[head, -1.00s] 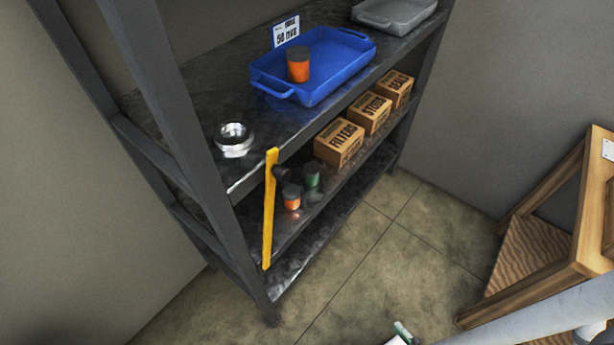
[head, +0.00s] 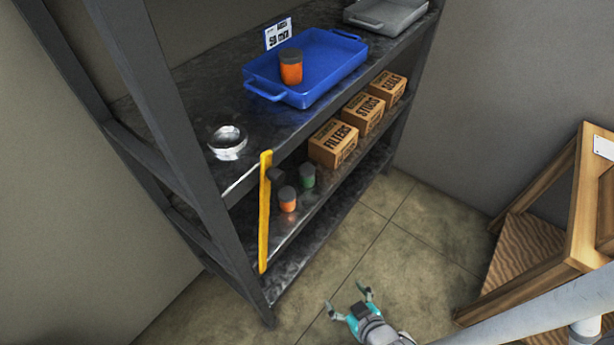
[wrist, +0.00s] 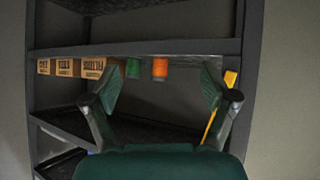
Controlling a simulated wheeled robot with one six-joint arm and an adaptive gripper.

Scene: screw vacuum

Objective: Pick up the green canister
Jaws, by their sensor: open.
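The green canister (head: 307,177) stands on the middle shelf, behind and just right of an orange canister (head: 287,199) with a dark lid. In the wrist view, which appears upside down, the green canister (wrist: 133,68) is beside the orange canister (wrist: 160,69), between my fingers in the picture but beyond them. My gripper (head: 348,301) is open and empty, over the floor in front of the shelf and apart from both canisters. It also shows in the wrist view (wrist: 158,86).
A yellow upright strip (head: 265,212) stands at the shelf's front left, near a dark object (head: 275,175). Cardboard boxes (head: 333,143) sit right of the canisters. Above are a blue tray (head: 330,80) with another orange canister and a metal bowl (head: 228,142). A wooden frame (head: 560,240) stands right.

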